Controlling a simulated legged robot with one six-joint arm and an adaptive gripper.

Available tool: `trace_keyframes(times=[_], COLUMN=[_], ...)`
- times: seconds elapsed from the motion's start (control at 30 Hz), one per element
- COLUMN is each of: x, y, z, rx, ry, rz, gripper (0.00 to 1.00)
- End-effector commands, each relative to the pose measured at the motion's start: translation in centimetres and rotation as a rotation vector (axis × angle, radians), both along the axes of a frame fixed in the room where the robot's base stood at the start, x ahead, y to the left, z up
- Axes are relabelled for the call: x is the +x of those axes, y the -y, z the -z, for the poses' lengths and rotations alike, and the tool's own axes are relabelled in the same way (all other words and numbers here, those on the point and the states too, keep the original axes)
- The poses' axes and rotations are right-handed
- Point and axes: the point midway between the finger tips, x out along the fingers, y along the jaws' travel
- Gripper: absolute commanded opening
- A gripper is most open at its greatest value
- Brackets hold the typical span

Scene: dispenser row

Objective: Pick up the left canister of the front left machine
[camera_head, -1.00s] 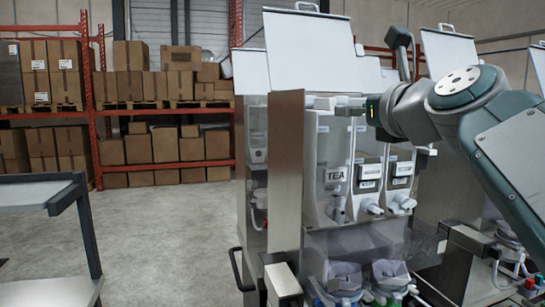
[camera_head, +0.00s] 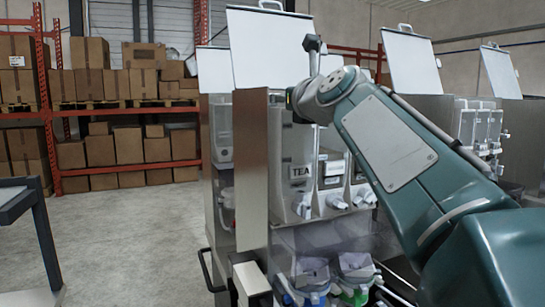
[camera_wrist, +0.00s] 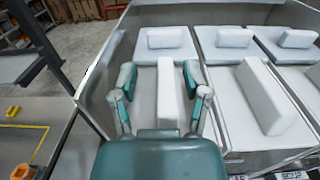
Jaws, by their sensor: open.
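The front left machine (camera_head: 254,180) stands open at the top, with its lid (camera_head: 270,48) raised. Its left canister (camera_head: 296,178) is a clear box labelled TEA at the front. In the wrist view this canister's top (camera_wrist: 145,100) is white with a long raised grip block (camera_wrist: 167,85). My gripper (camera_wrist: 160,88) is open, with one finger on each side of that block. I cannot tell whether either finger touches it. In the head view the fingers are hidden behind the machine's side panel and my wrist.
A neighbouring canister with its own grip block (camera_wrist: 272,98) sits close to the right. Several more white-topped canisters (camera_wrist: 165,38) stand behind. The machine's metal side wall (camera_wrist: 103,80) is close on the left. A dark-framed table (camera_head: 25,205) is at far left, with open floor between.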

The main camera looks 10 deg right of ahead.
Motion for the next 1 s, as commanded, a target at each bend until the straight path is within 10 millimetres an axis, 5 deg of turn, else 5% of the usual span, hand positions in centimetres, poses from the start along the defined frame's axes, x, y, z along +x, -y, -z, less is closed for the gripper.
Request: trace_keyframes(times=[0.23,0.37,1.0], x=[0.29,0.30,0.16], y=[0.00,-0.02,0.08], z=[0.23,0.27,0.13], rx=[-0.001,-0.001,-0.001], ry=[-0.004,-0.005,-0.004], rz=[0.001,0.001,0.000], gripper=[0.56,0.00,0.00])
